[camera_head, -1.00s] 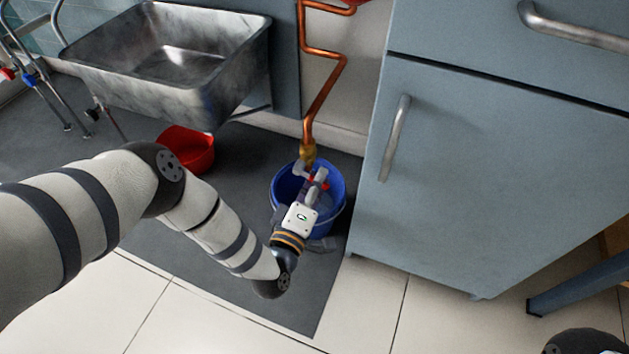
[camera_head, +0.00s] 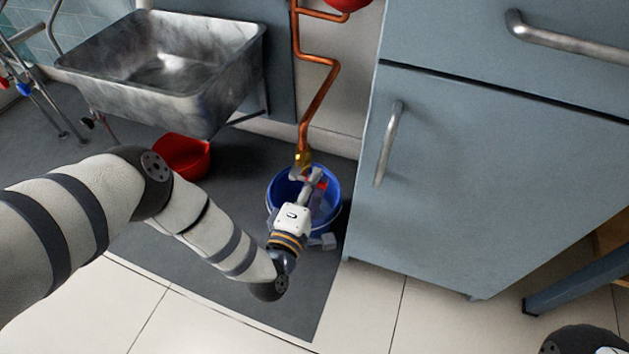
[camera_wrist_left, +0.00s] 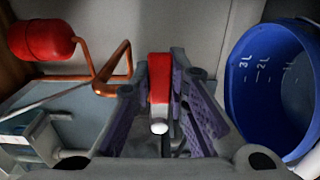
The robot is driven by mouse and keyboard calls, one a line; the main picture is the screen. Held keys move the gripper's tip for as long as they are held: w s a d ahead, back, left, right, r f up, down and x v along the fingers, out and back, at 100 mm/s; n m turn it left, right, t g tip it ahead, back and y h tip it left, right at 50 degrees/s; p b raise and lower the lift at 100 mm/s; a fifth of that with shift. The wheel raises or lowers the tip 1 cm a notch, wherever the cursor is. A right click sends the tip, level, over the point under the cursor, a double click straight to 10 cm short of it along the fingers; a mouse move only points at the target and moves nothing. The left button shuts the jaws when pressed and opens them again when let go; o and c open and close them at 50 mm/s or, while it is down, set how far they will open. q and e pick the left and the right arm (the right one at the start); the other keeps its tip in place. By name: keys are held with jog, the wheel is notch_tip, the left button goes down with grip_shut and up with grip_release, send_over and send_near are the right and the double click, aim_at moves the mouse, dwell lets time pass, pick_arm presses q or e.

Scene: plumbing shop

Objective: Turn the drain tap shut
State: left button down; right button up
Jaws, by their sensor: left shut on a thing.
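The drain tap's brass body (camera_head: 303,158) sits at the low end of the copper pipe, above the blue bucket. Its red lever (camera_wrist_left: 159,78) shows between the purple-padded fingers in the left wrist view. My left gripper (camera_head: 312,180) is shut on this lever, over the bucket. In the head view the gripper hides most of the lever; only a little red shows beside the fingers. My right gripper is not in view.
The blue bucket (camera_head: 333,205) stands under the tap, with litre marks inside in the wrist view (camera_wrist_left: 247,90). A copper pipe (camera_head: 318,100) rises to a red vessel (camera_wrist_left: 42,40). A grey cabinet (camera_head: 470,180) is close on the right; a red basin (camera_head: 182,158) and metal sink (camera_head: 165,65) are left.

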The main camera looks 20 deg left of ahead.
pick_arm(q)
jog(key=shift+d, duration=0.1)
jog(key=c, duration=1.5)
grip_release()
jog(key=shift+c, duration=0.2)
jog(key=s, duration=1.2)
jog(key=shift+a, duration=0.25)
